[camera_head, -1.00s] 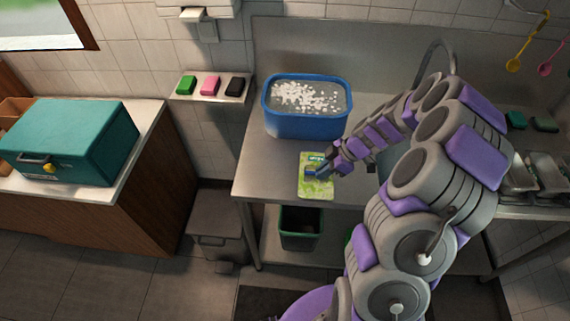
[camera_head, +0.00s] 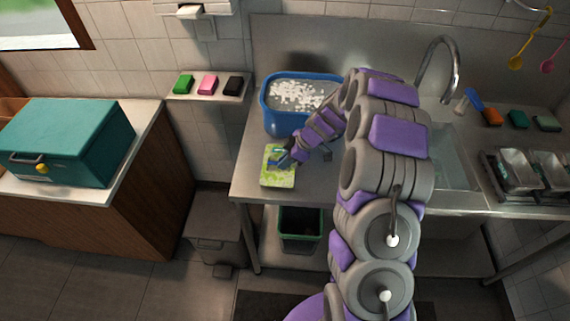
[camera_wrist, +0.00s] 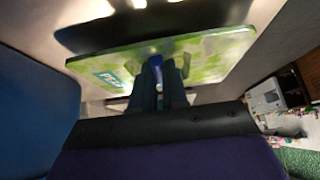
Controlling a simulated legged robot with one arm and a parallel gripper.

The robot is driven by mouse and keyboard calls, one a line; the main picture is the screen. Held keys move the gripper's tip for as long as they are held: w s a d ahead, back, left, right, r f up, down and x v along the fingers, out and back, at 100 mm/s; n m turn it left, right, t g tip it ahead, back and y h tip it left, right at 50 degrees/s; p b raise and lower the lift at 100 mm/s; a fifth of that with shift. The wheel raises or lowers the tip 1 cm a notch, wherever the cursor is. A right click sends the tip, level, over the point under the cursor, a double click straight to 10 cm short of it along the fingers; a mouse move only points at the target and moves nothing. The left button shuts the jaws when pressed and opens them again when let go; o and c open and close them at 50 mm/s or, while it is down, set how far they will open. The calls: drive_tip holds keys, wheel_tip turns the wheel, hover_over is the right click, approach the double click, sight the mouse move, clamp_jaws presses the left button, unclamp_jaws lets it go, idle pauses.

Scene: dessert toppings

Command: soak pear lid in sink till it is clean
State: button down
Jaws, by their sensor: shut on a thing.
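The pear lid (camera_head: 283,179) is a flat green and yellow rectangle with a blue label, over the left front part of the steel counter. My gripper (camera_head: 283,158) is shut on it near the middle. In the wrist view the lid (camera_wrist: 215,55) spreads out ahead of my gripper (camera_wrist: 165,68), with its label at the left. I cannot tell how far the lid is above the counter. The sink basin (camera_head: 455,165) is right of my arm, partly hidden by it. The faucet (camera_head: 455,75) rises behind it.
A blue tub (camera_head: 290,122) of foamy water stands behind the lid. Sponges (camera_head: 207,85) lie on a wall shelf, and others (camera_head: 518,119) sit at the right. Metal trays (camera_head: 515,170) stand right of the sink. A teal box (camera_head: 75,135) is on the left counter. A bin (camera_head: 300,228) stands below.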

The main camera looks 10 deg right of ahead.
drive_tip(key=shift+f, duration=0.4)
drive_tip(key=c, duration=1.1)
unclamp_jaws()
drive_tip(key=shift+c, duration=0.2)
drive_tip(key=shift+r+p, duration=0.1)
drive_tip(key=shift+p, duration=0.7)
